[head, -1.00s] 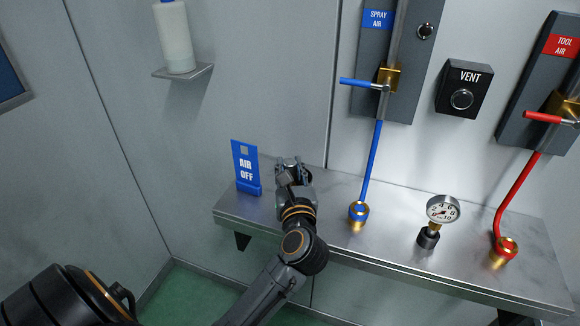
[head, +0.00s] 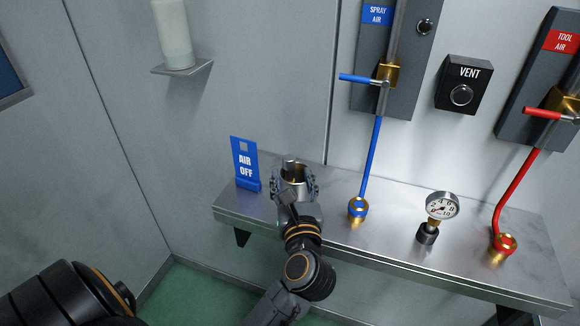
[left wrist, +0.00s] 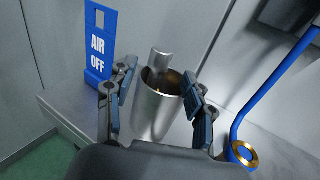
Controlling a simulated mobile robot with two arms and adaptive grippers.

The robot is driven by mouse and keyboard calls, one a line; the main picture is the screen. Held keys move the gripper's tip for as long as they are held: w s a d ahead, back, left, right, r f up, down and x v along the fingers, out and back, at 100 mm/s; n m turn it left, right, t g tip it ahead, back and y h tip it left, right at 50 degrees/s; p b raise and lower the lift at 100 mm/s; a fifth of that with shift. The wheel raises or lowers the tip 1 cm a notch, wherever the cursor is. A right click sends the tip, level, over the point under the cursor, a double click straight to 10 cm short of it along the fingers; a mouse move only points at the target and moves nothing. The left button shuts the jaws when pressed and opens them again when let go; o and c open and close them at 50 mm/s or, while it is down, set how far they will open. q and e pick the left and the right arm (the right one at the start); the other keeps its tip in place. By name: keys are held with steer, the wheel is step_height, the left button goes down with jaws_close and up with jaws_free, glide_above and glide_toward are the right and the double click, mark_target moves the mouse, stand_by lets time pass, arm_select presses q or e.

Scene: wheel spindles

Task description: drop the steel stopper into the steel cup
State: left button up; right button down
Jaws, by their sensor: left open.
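The steel cup (left wrist: 156,112) stands upright on the shelf, with its dark, brassy inside showing. The short steel stopper (left wrist: 161,62) shows tilted at the far side of the cup's mouth, its lower end overlapping the rim. I cannot tell whether it is in the air, in the mouth or against the rim. In the head view the stopper (head: 291,163) shows just beyond the mouth. My left gripper (head: 295,184) is open, its fingers on either side of the cup; they also show in the left wrist view (left wrist: 160,97). My right gripper is not in view.
A blue AIR OFF sign (head: 245,165) stands left of the cup. A blue pipe with a brass fitting (head: 358,208) rises to the right. A gauge (head: 442,206) and red pipe (head: 516,190) stand farther right. The shelf (head: 395,220) is bare between them.

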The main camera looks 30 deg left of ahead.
arm_select(q)
steer(key=v, duration=0.7)
steer(key=shift+w, duration=0.1)
steer(key=shift+r, duration=0.1)
